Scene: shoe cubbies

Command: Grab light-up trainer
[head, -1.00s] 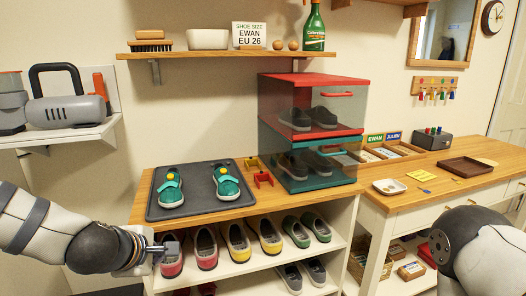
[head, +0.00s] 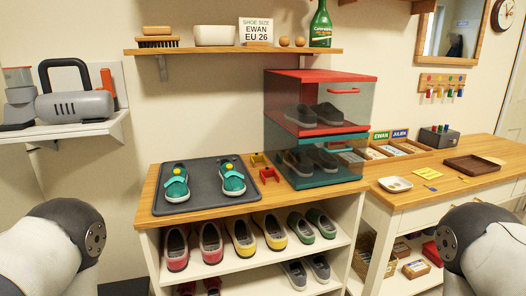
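Two teal trainers with yellow dots lie apart on a dark grey tray (head: 204,202) on top of the wooden-topped shoe cubby. The left trainer (head: 176,186) and the right trainer (head: 232,181) both point toward the front. I cannot tell from the picture which of them lights up. Neither gripper shows in the head view. Only the rounded upper parts of my two arms are visible, at the lower left and lower right corners.
Red, yellow and green shoe pairs (head: 242,236) fill the upper shelf below. Stacked clear boxes (head: 318,127) with dark shoes stand right of the tray. Small red and yellow brackets (head: 269,175) lie between them. A wall shelf (head: 232,51) hangs above.

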